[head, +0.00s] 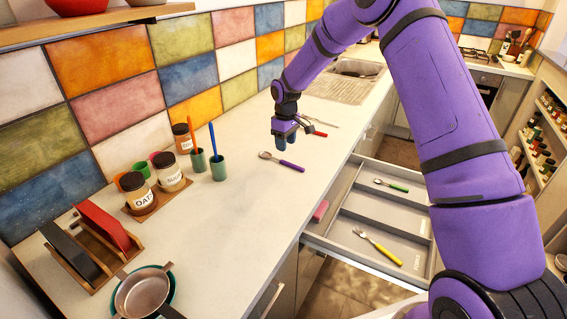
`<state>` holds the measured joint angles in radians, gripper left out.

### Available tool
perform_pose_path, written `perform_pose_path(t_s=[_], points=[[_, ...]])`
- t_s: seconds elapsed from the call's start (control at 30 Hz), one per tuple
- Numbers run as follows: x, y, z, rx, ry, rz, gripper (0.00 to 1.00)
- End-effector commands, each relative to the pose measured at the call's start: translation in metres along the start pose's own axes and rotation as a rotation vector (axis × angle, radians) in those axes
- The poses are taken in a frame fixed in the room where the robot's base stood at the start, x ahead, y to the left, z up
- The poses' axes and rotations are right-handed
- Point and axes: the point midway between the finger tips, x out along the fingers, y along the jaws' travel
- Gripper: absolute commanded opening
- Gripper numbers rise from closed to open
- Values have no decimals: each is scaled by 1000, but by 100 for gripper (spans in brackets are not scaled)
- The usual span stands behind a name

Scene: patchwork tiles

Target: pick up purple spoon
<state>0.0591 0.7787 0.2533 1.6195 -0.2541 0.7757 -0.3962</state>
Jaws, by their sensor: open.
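The purple spoon (291,165) lies on the white counter, its metal bowl to the left and its purple handle to the right. My gripper (285,143) is above the counter, just behind the spoon in the head view, pointing down and empty. The gap between its fingers is hard to make out at this size. The gripper appears apart from the spoon. The whole spoon is visible.
A red-handled utensil (318,133) lies right behind my gripper. An open drawer (345,213) at the right holds a green-handled spoon (391,185) and a yellow-handled fork (378,247). Jars (168,172), green cups (218,167) and pans (142,292) stand left. The counter's front middle is clear.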

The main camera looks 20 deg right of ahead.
Motion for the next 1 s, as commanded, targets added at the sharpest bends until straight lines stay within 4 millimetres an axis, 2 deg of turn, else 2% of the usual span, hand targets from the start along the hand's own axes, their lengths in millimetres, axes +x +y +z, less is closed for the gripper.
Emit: perform_pose_path(t_s=[0.1,0.37,0.6,0.9,1.0], points=[[17,0,0,0,-1,-2,47],[34,0,-2,0,-2,-1,47],[67,2,-5,1,-1,-1,47],[74,2,-5,1,1,1,47],[74,2,-5,1,1,1,24]])
